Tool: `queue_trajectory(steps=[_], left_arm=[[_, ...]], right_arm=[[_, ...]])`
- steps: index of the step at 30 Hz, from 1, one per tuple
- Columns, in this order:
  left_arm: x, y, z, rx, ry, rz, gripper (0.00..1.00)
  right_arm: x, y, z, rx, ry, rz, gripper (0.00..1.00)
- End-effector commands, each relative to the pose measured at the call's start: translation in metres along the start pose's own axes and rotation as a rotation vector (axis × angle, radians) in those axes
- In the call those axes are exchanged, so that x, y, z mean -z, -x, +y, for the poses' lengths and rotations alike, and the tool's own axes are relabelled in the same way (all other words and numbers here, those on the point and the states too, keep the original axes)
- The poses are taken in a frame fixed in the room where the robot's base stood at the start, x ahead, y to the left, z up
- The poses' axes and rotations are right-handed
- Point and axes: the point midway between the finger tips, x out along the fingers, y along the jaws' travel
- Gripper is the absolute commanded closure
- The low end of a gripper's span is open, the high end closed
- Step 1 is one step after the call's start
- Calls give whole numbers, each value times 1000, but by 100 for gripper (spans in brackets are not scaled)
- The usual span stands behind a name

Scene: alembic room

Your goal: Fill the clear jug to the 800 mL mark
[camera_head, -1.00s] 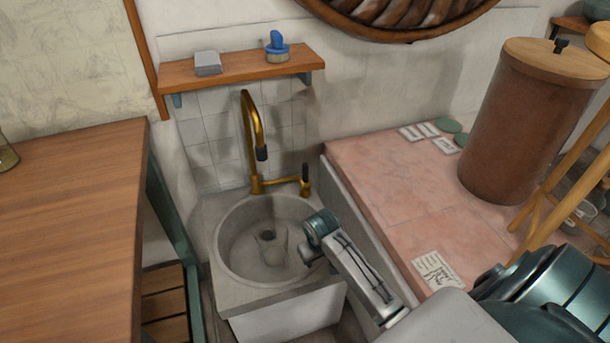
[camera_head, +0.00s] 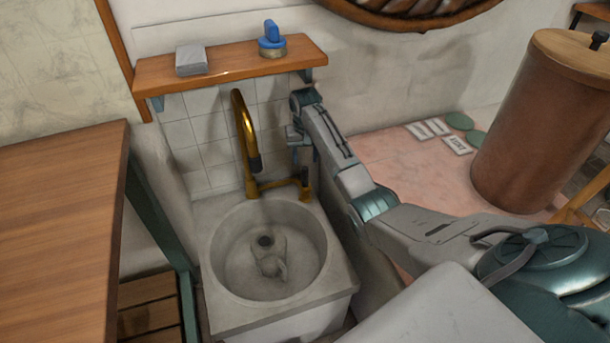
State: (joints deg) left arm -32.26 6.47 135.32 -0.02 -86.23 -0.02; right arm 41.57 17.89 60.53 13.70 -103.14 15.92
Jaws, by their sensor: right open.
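A faint see-through vessel (camera_head: 268,257), which looks like the clear jug, is in the round sink basin (camera_head: 226,270) by the drain. Its marks and any water level cannot be made out. The brass tap (camera_head: 243,130) arches over the back of the basin, and no stream shows under its spout. The tap's valve (camera_head: 304,187) is at its right; its dark lever is not clearly visible. My right gripper (camera_head: 303,150) is open and empty, fingers down, just above the valve in the picture. I cannot tell if it touches the lever. My left gripper is out of view.
A wooden shelf (camera_head: 230,67) above the tap holds a grey block (camera_head: 191,60) and a blue-topped item (camera_head: 271,40). A wooden table (camera_head: 60,230) stands left. A pink counter (camera_head: 400,165) at right holds a tall brown canister (camera_head: 540,130).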

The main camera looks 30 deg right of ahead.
Motion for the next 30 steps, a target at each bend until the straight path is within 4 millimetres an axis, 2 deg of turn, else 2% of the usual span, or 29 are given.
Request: queue_trajectory(steps=[3, 6, 10, 13, 18, 27, 30], left_arm=[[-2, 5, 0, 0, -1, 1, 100], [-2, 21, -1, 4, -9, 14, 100], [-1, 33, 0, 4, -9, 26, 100], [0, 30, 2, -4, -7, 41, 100], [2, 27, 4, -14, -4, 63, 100], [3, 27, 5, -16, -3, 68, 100], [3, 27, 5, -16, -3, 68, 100]], right_arm=[[-2, -25, 0, -1, 1, -5, 56], [-2, -45, 0, -1, 1, -4, 56], [-2, -68, 0, -2, 0, -4, 56], [-1, -81, 0, -2, 0, -3, 56], [-1, -93, 0, -2, 1, -1, 56], [-1, -94, 0, -1, 1, 0, 56], [-1, -94, 0, -1, 1, 0, 75]])
